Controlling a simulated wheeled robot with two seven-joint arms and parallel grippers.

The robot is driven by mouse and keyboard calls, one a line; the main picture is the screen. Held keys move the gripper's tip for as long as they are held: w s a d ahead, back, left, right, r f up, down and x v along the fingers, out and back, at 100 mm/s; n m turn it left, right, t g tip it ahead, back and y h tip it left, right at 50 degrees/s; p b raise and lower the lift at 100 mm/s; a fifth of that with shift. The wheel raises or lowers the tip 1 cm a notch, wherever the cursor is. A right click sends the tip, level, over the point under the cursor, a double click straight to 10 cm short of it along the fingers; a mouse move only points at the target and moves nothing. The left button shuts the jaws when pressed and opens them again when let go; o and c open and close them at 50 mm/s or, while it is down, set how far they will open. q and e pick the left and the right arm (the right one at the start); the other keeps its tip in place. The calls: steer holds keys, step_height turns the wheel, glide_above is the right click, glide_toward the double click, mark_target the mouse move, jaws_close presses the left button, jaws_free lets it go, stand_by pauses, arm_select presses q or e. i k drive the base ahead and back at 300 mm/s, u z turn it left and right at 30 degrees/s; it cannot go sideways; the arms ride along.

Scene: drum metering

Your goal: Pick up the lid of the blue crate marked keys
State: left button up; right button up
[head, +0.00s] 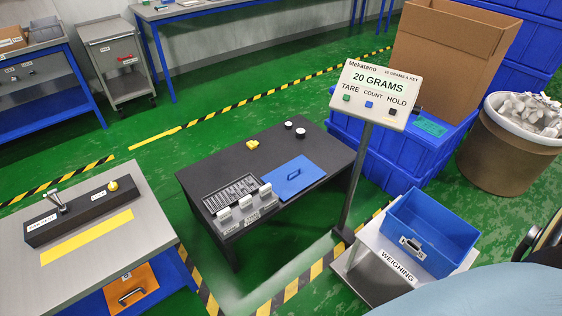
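A flat blue panel (293,177) with a dark handle lies on the black table (318,143) in the middle of the head view; it looks like a lid. I cannot read the word keys on either one. Neither of my grippers is in view.
A black tray (232,193) with white upright pieces sits left of the panel. A post holds a display (375,94) reading 20 GRAMS, between table and platform. A grey bench (95,215) stands left. A brown drum (507,160) of pale pieces stands right.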

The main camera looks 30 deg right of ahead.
mark_target(290, 178)
steer(key=z, duration=0.6)
steer(key=i, duration=1.25)
steer(key=z, duration=1.6)
steer(key=i, duration=0.4)
steer(key=z, duration=0.35)
